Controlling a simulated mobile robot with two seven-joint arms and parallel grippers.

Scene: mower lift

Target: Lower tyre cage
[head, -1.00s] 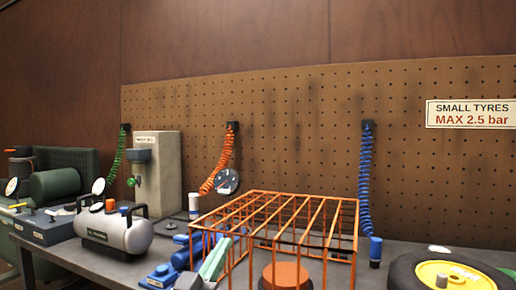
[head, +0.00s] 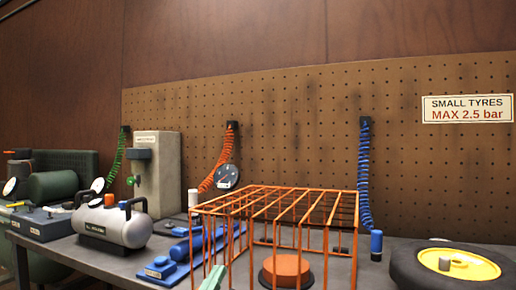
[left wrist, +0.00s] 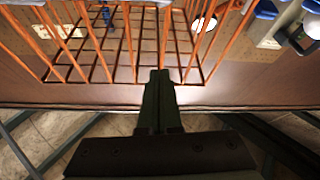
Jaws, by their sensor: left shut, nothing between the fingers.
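The orange wire tyre cage (head: 302,188) stands on the bench around an orange-topped disc (head: 286,269) with a dark base. Its top shows as a grid of bars, and its lower front is cut off by the picture's edge. My left gripper (head: 214,274) shows at the bottom, pale green fingers by the cage's front left. In the left wrist view the gripper (left wrist: 158,74) is shut and empty, its tips overlapping the cage's edge bar (left wrist: 110,82). I cannot tell whether they touch it. My right gripper is not in view.
A silver compressor tank (head: 113,226) and a blue clamp device (head: 161,267) stand left of the cage. A tyre with a yellow hub (head: 470,264) lies at the right. Coiled hoses hang on the pegboard (head: 290,130). The bench (head: 383,258) has a narrow clear strip between cage and tyre.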

